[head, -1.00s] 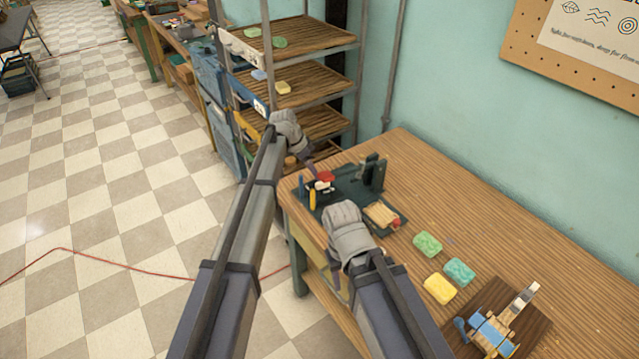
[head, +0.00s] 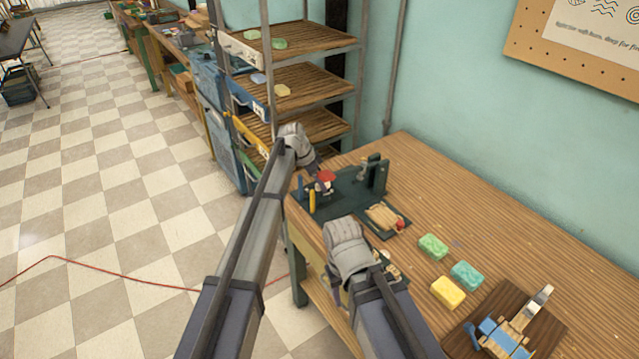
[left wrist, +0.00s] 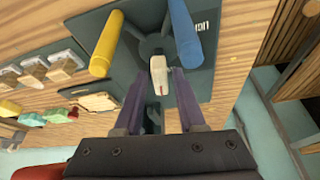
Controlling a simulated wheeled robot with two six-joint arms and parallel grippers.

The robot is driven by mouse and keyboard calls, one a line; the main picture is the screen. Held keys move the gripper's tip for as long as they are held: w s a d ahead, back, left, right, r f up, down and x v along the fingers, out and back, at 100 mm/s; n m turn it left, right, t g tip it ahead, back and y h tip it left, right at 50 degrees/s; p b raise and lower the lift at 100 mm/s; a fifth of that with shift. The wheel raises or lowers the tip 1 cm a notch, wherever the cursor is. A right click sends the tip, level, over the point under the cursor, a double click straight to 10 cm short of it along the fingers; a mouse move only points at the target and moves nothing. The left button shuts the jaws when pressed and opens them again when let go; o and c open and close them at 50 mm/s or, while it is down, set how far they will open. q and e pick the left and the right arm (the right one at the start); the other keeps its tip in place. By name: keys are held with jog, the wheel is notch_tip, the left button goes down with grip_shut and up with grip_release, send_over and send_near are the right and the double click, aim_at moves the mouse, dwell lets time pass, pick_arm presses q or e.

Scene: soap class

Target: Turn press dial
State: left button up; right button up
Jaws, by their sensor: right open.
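The press (head: 375,178) is a dark green device at the table's near-left corner, with a red part and a yellow post in the head view. In the left wrist view its dark base (left wrist: 225,75) carries a yellow post (left wrist: 107,45), a blue post (left wrist: 184,38) and a pale knob with a red mark (left wrist: 159,72), which looks like the dial. My left gripper (left wrist: 162,88) is open, its fingers on either side of the knob's near end; contact cannot be told.
A small tray (head: 400,222) lies beside the press. Green (head: 433,246), teal (head: 467,274) and yellow (head: 448,292) soaps lie on the table, near a wooden board (head: 545,330) with a tool. A shelf rack (head: 310,85) stands close behind my left gripper.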

pick_arm(q)
grip_shut()
dwell(1.1)
